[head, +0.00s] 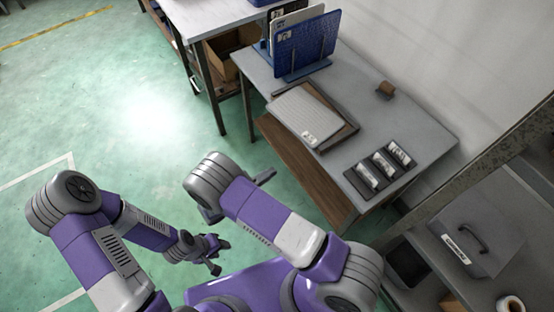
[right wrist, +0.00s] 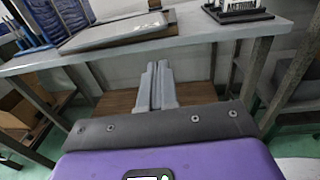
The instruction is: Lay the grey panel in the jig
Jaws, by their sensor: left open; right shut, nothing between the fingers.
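The grey panel (head: 300,112) is a flat light sheet with a white label near one corner. It lies over the jig (head: 350,127), a dark-rimmed frame on the grey table, and shows shifted to the left of it. I cannot tell whether its edges sit inside the rim. In the right wrist view the panel (right wrist: 115,31) lies above the dark jig edge. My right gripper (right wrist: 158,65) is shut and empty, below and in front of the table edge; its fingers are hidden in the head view. My left gripper (head: 217,255) is open and empty, low above the floor, away from the table.
A blue rack of upright panels (head: 305,47) stands at the table's far end. A dark holder with several small packs (head: 368,176) and a brown block (head: 385,90) are also on the table (head: 425,130). A grey lidded case (head: 480,232) stands at right. Open floor lies left.

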